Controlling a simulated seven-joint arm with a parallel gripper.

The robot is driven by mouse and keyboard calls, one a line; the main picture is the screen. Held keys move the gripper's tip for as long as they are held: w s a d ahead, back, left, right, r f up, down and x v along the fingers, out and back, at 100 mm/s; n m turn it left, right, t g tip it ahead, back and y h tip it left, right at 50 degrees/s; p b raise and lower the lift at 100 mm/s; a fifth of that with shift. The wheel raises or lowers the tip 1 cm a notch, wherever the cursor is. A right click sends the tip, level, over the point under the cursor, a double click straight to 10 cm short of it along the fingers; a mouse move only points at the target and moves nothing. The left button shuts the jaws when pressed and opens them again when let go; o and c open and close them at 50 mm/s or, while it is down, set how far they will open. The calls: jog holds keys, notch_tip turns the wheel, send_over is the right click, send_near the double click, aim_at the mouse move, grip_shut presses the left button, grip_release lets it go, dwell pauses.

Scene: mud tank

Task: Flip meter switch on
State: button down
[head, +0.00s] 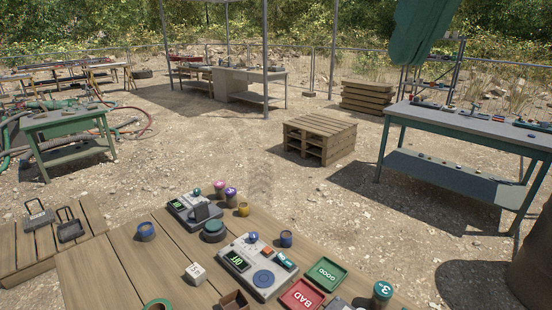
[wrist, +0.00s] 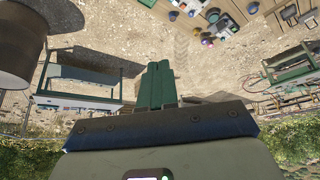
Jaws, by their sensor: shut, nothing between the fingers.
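Two grey meters stand on the wooden table in the head view. The nearer meter (head: 262,280) has a green-lit display, a blue round dial, a blue knob and small orange and blue parts on top. The farther meter (head: 183,207) has a green-lit display and a dark upright part. I cannot tell which part is the switch or its position. My gripper (wrist: 157,70) shows in the wrist view with its two green fingers together and nothing between them. It is well apart from the table items, which appear small at the wrist view's top edge.
The wooden table (head: 95,265) also carries a green GOOD tray (head: 325,273), a red BAD tray (head: 301,295), a white block (head: 194,273) and several small jars. A green workbench (head: 455,125) stands at the right. A pallet stack (head: 320,138) sits on open gravel beyond the table.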

aim_at(280, 255)
jog(key=w+a+m+g+y, duration=0.1)
jog(key=w+m, duration=0.2)
jog(key=w, duration=0.7)
jog(key=w+a+f+m+y, duration=0.1)
jog(key=w+m, duration=0.2)
jog(key=w, duration=0.6)
jog(key=w+a+m+g+y, duration=0.1)
jog(key=w+a+m+y, duration=0.15)
jog(key=w, duration=0.75)
notch_tip(280, 255, down, 44)
jog(key=shift+d+f+m+h, duration=0.2)
jog(key=shift+d+m+h, duration=0.15)
jog(key=shift+h, duration=0.1)
jog(key=shift+w, duration=0.1)
jog(key=x, duration=1.4)
jog(key=shift+a, duration=0.1)
